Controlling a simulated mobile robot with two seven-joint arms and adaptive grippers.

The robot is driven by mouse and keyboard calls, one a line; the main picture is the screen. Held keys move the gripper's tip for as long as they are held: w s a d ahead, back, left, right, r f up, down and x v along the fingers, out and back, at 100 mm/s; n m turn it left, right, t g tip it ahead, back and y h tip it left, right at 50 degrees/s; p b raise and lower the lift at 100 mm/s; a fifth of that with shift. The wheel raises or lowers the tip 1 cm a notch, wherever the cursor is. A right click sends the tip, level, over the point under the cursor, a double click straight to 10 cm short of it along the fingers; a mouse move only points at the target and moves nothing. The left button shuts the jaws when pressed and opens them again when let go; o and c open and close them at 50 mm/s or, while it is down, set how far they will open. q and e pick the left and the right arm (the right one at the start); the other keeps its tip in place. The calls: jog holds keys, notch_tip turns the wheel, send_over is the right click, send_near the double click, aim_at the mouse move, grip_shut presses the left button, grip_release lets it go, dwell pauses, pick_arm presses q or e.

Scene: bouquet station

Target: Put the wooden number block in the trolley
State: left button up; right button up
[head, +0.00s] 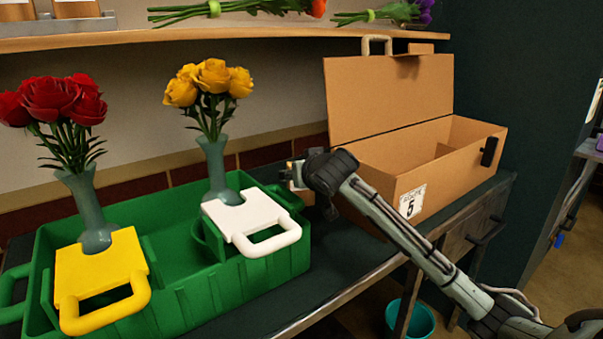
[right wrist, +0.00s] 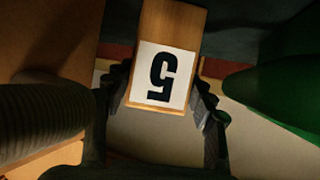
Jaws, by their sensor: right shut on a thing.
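The wooden number block (right wrist: 172,28), with a black 5 on a white label, is between the fingers of my right gripper (right wrist: 160,105) in the right wrist view. In the head view my right gripper (head: 300,177) is shut on it, above the counter between the green crate and the cardboard box; only a small part of the block shows there. My left gripper is not in view. A grey shelved stand (head: 562,195) is cut off at the right edge; I cannot tell if it is the trolley.
The green crate (head: 285,262) holds two vases, with red roses (head: 55,100) and yellow roses (head: 210,85), in yellow and white handled holders. An open cardboard box (head: 450,165) labelled 5 stands right. A teal bucket (head: 412,318) is below. Flowers lie on the upper shelf (head: 150,36).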

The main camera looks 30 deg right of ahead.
jog(key=o, duration=0.9)
